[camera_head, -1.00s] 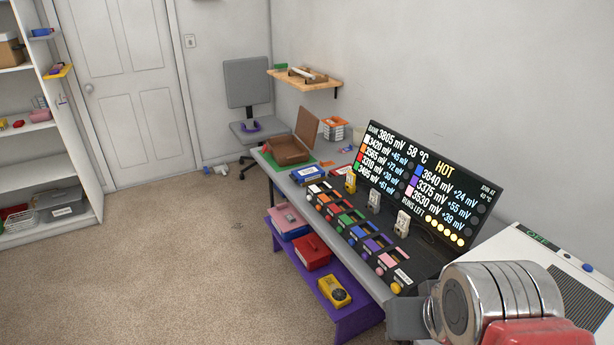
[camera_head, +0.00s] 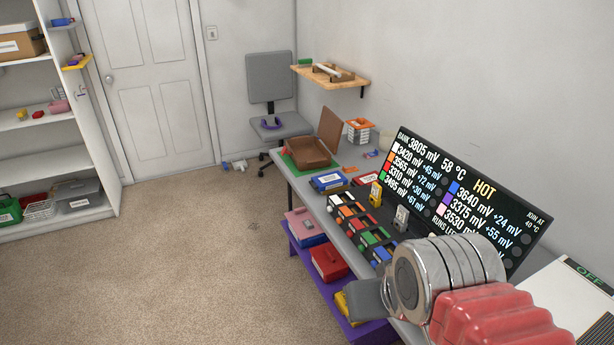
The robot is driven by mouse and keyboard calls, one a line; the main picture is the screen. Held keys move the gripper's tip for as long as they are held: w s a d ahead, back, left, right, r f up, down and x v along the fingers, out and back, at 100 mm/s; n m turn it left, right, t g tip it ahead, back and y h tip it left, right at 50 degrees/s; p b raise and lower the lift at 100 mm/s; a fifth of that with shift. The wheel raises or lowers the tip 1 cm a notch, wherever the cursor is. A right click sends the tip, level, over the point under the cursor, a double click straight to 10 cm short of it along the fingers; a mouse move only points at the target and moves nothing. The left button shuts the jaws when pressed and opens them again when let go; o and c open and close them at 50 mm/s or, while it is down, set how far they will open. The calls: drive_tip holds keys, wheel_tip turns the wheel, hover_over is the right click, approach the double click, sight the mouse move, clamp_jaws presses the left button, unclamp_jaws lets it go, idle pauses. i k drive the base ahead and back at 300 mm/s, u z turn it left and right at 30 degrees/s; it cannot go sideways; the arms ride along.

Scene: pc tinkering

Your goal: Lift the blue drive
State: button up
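A row of coloured drives sits in a dark rack on the grey workbench (camera_head: 297,184), in front of a black display. My gripper (camera_head: 370,300) shows only as a dark grey part at the lower centre right, at the near side of the bench. Its fingertips cannot be made out, nor whether it holds anything. In the picture it lies just below the blue drive.
The display (camera_head: 470,195) reads 58 °C and HOT. A blue box (camera_head: 328,181) and a brown open case (camera_head: 310,152) stand farther along the bench. A purple lower shelf (camera_head: 312,270) holds pink, red and yellow boxes. A chair (camera_head: 270,85) is behind.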

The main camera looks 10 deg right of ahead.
sight(325, 182)
drive_tip(key=u, duration=0.4)
drive_tip(key=i, duration=0.7)
drive_tip(key=u, duration=0.4)
drive_tip(key=i, duration=1.45)
drive_tip(key=z, duration=0.6)
drive_tip(key=i, duration=0.9)
drive_tip(key=z, duration=0.4)
